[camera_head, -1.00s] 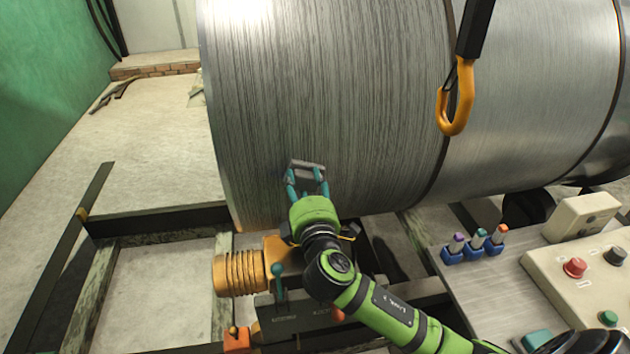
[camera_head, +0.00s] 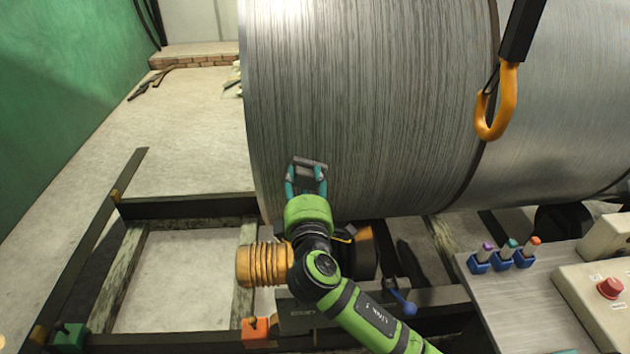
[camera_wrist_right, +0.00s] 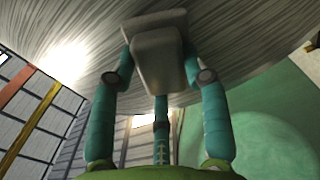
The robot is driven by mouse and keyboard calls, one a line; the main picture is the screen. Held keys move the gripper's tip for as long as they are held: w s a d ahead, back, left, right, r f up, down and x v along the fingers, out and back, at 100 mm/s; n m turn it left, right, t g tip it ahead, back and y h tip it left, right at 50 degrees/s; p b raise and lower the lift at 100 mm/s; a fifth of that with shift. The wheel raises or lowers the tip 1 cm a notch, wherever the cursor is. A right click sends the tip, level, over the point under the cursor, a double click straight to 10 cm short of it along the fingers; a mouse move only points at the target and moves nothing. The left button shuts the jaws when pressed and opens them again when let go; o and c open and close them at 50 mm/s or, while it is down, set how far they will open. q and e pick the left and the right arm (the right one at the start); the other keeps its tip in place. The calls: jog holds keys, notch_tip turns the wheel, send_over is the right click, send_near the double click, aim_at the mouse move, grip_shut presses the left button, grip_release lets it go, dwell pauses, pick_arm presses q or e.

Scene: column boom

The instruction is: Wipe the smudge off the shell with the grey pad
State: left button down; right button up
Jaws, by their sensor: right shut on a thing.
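The shell (camera_head: 380,90) is a large brushed-metal cylinder lying across the head view. My right gripper (camera_head: 306,178) is at the shell's lower left part, with its teal fingers shut on the grey pad (camera_head: 309,163). My left gripper is not in view.
An orange hook (camera_head: 496,105) hangs in front of the shell at the right. A ribbed orange roller (camera_head: 263,265) and a dark frame (camera_head: 185,207) lie below. A bench (camera_head: 520,295) with several coloured-top pens and a control box (camera_head: 600,300) stands at the right.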

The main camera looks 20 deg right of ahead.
jog(key=shift+w+a, duration=0.25)
jog(key=shift+a, duration=0.65)
jog(key=v, duration=0.6)
jog(key=shift+p, duration=0.4)
jog(key=shift+s, duration=0.1)
jog(key=v, duration=0.3)
dwell(0.4)
